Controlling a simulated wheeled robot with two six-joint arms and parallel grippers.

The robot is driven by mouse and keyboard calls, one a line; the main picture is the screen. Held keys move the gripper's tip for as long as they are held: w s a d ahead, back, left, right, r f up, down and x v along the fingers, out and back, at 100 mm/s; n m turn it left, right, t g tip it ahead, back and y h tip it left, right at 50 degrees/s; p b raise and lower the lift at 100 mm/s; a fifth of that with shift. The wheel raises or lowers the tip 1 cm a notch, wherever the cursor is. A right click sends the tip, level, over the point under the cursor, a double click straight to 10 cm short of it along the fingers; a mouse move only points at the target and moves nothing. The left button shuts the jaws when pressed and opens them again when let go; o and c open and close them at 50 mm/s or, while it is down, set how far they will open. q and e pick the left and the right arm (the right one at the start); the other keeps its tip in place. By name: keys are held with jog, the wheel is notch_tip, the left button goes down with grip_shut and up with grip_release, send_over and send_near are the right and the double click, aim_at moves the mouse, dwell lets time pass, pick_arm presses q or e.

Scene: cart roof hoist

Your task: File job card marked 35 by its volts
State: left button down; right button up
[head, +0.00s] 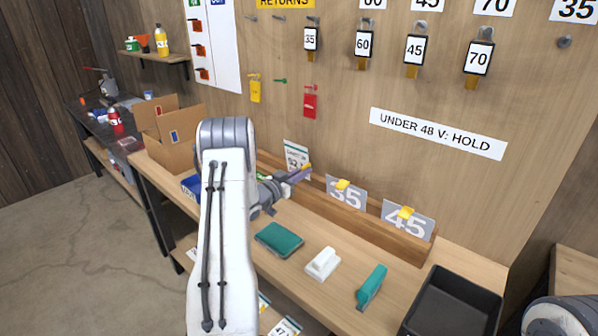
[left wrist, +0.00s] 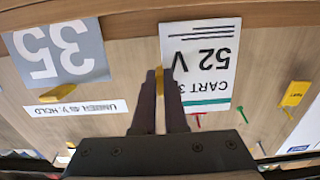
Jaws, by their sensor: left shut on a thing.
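The white job card (head: 296,155) stands upright at the left end of the wooden rack (head: 388,237). In the left wrist view, which is upside down, the card (left wrist: 200,62) reads 52 V and CART 3, with the digit after it hidden by a finger. My left gripper (head: 300,173) is shut on the card at its side edge, where a yellow bit shows between the fingers (left wrist: 160,95). Grey dividers marked 35 (head: 345,198) and 45 (head: 407,222) with yellow tabs stand in the rack. My right gripper is out of view.
A wall sign (head: 437,134) reads UNDER 48 V: HOLD. A green pad (head: 279,240), a white block (head: 322,264), a green tool (head: 371,288) and a black tray (head: 452,304) lie on the bench. A cardboard box (head: 170,155) stands left. Numbered padlocks hang above.

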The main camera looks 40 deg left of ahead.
pick_arm(q)
jog(key=shift+s+r, duration=0.1)
jog(key=shift+s+a+r+p, duration=0.15)
jog(key=shift+s+r+p, duration=0.75)
jog(key=shift+s+r, duration=0.4)
jog(key=shift+s+f, duration=0.1)
jog(key=shift+f, duration=0.05)
dwell(0.4)
